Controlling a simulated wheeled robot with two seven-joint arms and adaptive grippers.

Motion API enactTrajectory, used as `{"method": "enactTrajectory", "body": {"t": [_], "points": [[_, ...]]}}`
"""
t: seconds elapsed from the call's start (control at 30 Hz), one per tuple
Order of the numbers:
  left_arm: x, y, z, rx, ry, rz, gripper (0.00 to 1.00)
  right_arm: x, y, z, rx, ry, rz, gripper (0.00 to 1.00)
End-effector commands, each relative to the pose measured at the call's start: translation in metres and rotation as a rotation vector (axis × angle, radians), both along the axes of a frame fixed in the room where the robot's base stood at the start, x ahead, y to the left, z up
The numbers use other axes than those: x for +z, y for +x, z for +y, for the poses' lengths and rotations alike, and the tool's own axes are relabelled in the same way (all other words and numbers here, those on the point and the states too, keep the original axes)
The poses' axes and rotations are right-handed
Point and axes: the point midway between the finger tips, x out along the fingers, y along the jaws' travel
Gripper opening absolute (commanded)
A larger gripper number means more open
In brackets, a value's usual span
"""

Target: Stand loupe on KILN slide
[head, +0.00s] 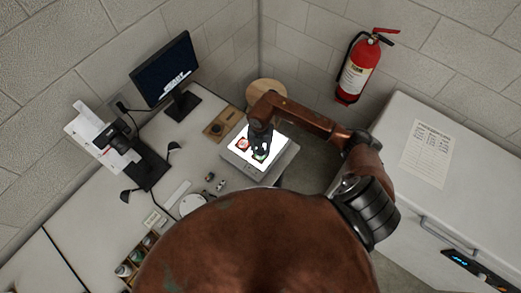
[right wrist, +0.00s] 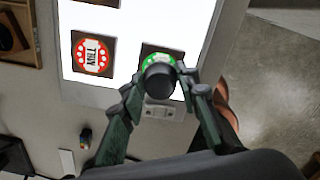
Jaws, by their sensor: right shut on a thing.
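My right gripper (head: 261,151) is over the lit light box (head: 243,171). It is shut on the loupe, a dark round cylinder (right wrist: 158,83) between its fingertips in the right wrist view. The loupe overlaps the lower part of a green-ringed slide (right wrist: 154,57); I cannot tell whether it touches it. A red-ringed slide (right wrist: 92,54) lies apart to the left on the panel, its short word hard to read. The red slide also shows in the head view (head: 243,144). The green slide's word is mostly hidden by the loupe. My left gripper is not in view.
A wooden tray (head: 219,126) and a monitor (head: 166,70) stand behind the light box. Small items (head: 221,185) and a white disc (head: 193,205) lie to its left. A camera stand (head: 145,165), stool (head: 268,88) and white cabinet (head: 400,210) are around.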

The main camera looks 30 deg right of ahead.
Motion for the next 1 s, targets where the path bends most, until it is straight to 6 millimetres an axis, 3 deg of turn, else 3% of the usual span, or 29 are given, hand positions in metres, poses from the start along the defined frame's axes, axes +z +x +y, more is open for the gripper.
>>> {"method": "enactTrajectory", "body": {"t": [0.4,0.43,0.6,0.7,1.0], "points": [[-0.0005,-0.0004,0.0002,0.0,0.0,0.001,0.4,-0.0116,0.0007,0.0001,0.001,0.0,-0.001,0.06],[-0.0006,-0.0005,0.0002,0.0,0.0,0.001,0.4,-0.012,0.0006,0.0001,0.001,0.0,-0.001,0.3],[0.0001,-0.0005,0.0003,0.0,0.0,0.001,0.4,-0.011,0.0006,0.0001,0.001,0.0,-0.001,0.42],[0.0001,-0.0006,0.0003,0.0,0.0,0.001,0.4,-0.0109,0.0006,0.0001,0.0,0.0,-0.001,0.47],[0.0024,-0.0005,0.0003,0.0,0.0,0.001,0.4,-0.0073,0.0008,0.0001,0.0,0.0,-0.003,0.47]]}}
